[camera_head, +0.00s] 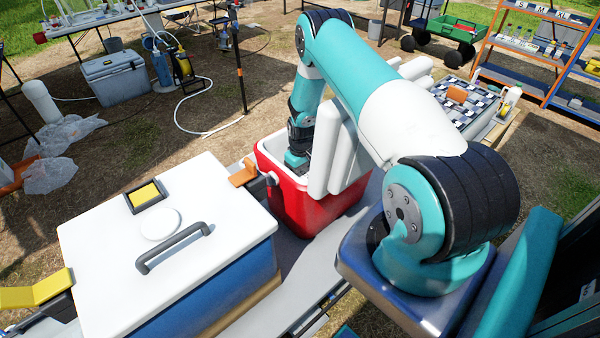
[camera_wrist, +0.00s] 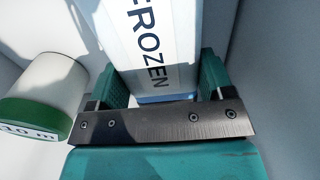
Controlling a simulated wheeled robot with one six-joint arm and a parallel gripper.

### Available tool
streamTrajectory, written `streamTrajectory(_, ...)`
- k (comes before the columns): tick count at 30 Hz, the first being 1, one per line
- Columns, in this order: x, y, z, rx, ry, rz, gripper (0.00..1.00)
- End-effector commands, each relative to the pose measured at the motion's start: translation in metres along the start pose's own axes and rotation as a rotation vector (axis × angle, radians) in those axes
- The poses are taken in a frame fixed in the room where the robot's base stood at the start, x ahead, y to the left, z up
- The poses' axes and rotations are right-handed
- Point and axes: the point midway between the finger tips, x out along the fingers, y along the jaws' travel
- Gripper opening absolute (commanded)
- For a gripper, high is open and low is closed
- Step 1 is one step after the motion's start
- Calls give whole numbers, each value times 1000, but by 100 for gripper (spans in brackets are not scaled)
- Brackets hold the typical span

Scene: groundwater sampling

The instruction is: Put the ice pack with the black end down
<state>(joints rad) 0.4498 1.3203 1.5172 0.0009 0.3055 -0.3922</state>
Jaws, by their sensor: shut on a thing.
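My gripper (camera_wrist: 160,70) is shut on a white ice pack (camera_wrist: 152,35) printed FROZEN in dark letters. A teal finger lies on each side of it. A blue part of the pack shows near the gripper's palm. I see no black end; the pack's far part runs out of the wrist view. Pale inner walls surround the gripper in the wrist view.
A white bottle with a green cap marked 10 m (camera_wrist: 45,97) stands close left of my gripper. White raised panels (camera_head: 340,150) stand at the red cooler's right side. A closed blue cooler with a white lid (camera_head: 105,230) is at front left.

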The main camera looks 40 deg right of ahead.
Motion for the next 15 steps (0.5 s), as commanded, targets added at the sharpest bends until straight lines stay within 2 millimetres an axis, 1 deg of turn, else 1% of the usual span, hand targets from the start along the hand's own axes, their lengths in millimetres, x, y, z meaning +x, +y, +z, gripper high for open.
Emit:
streamTrajectory(4,12,0,0,0,1,0,36)
streamTrajectory(11,14,0,0,-1,1,0,36)
streamTrajectory(15,18,0,0,-1,1,0,36)
